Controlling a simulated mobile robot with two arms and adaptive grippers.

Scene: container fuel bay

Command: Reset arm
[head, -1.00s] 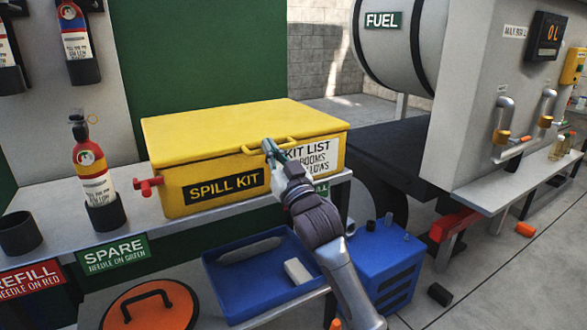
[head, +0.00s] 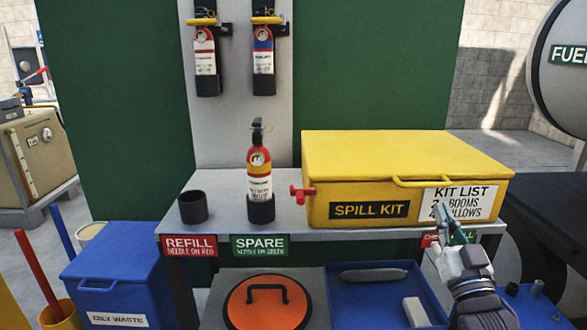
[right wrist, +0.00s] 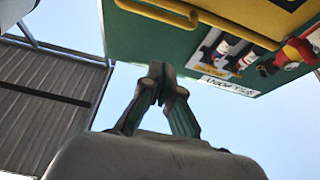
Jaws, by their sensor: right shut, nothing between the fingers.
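My right gripper (head: 446,212) is shut and empty. In the head view it shows in front of the lower part of the kit list label, below the handle (head: 437,181) of the yellow spill kit box (head: 420,152). The box's lid is down. In the right wrist view, my shut fingers (right wrist: 158,74) point up, with the yellow handle (right wrist: 158,12) above them and clear of them. My left gripper is not in view.
A spare extinguisher (head: 260,175) and an empty black cup (head: 193,207) stand on the shelf left of the box. Below are a blue tray (head: 350,305) and an orange lid (head: 268,310). A blue oily waste bin (head: 112,270) stands at left.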

